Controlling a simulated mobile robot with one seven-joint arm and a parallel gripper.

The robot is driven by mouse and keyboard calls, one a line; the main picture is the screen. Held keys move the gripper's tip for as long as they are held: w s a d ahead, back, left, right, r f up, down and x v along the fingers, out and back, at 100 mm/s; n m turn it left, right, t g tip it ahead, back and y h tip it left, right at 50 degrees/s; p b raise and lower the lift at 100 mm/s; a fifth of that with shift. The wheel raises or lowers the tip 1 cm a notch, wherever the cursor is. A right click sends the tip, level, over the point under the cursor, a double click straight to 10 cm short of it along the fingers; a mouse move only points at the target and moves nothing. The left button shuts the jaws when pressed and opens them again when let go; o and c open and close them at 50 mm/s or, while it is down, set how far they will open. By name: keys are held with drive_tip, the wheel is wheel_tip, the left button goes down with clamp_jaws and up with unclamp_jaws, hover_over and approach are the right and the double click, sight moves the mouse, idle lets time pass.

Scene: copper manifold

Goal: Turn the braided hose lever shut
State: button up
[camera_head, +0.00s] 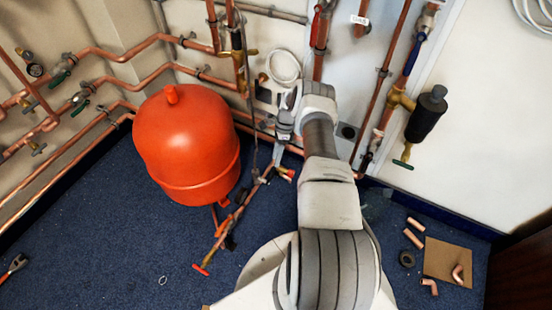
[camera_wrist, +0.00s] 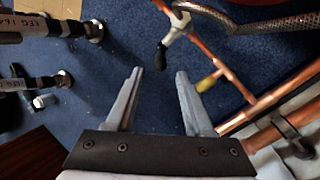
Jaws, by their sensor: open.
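In the wrist view, a dark lever (camera_wrist: 161,57) hangs from a silvery valve fitting (camera_wrist: 178,24). A grey braided hose (camera_wrist: 262,24) runs right from near this fitting. My gripper (camera_wrist: 159,73) is open and empty, its two grey fingers pointing toward the lever. The lever's dark end shows just past the gap between the fingertips; I cannot tell the distance in depth. No contact shows. In the head view, my gripper (camera_head: 284,131) is beside the wall pipes, and my arm hides part of the area. The lever cannot be made out clearly there.
Copper pipe (camera_wrist: 225,68) with a brass part runs close right of the fingers in the wrist view. A red tank (camera_head: 187,145) stands left of my arm. Copper offcuts and cardboard (camera_head: 446,262) lie on blue carpet.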

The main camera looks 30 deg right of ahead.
drive_tip(key=shift+a, duration=0.1)
drive_tip(key=shift+c, duration=1.2)
drive_tip(key=shift+s+a+n+g, duration=0.25)
drive_tip(key=shift+a+n+g, duration=0.05)
drive_tip(key=shift+a+n, duration=0.1)
drive_tip(key=shift+c, duration=1.1)
drive_tip(key=s+a+n+g+h+p, duration=0.1)
drive_tip(key=s+a+n+h, duration=0.1)
drive_tip(key=shift+a+h, duration=0.15)
drive_tip(key=shift+h, duration=0.15)
clamp_jaws()
drive_tip(key=s+a+n+g+h+p, duration=0.1)
drive_tip(key=s+a+n+h+p, duration=0.15)
drive_tip(key=n+h, duration=0.2)
drive_tip(key=n+t+h+p, duration=0.5)
drive_tip(key=n+t, duration=0.3)
drive_tip(key=n, duration=1.3)
approach(271, 174)
drive_tip(key=shift+y, duration=0.25)
drive_tip(key=b+x, duration=0.5)
drive_tip(key=b, duration=0.1)
drive_tip(key=shift+d+f, duration=0.1)
drive_tip(key=shift+f, duration=0.15)
drive_tip(key=shift+w+d, duration=0.15)
drive_tip(key=shift+d, duration=0.35)
